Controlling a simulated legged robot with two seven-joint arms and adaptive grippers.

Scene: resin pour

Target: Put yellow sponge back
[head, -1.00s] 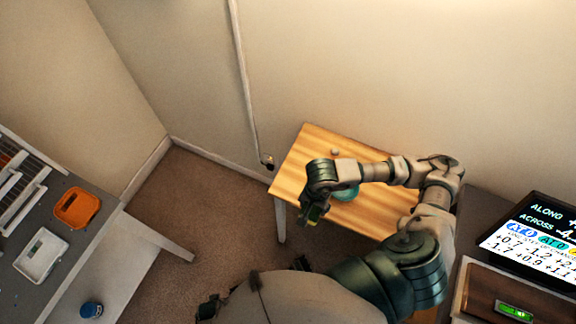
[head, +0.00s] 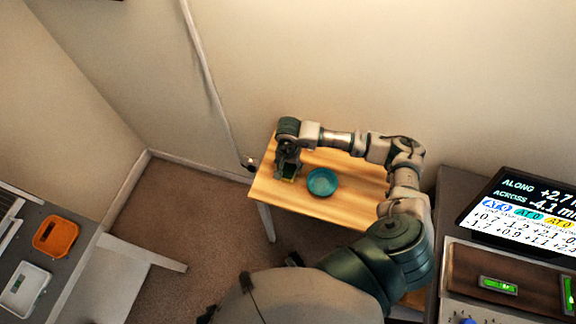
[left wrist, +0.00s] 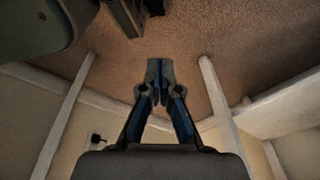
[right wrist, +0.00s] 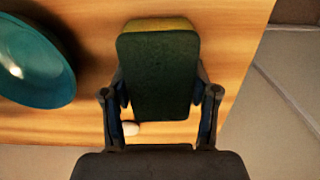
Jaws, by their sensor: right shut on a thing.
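The sponge (right wrist: 158,78) has a dark green face, with a strip of yellow at its far edge. My right gripper (right wrist: 160,100) is shut on it, one finger on each side. In the head view the sponge (head: 289,178) shows small below my right gripper (head: 287,168), over the left part of the wooden table (head: 335,208). I cannot tell whether the sponge touches the table. My left gripper (left wrist: 160,85) is shut, its fingertips together with nothing seen between them, above the carpet.
A teal bowl (head: 322,182) stands on the table, right of the sponge. A screen (head: 525,215) stands at right. An orange tray (head: 56,235) and a white tray (head: 25,288) are at far left.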

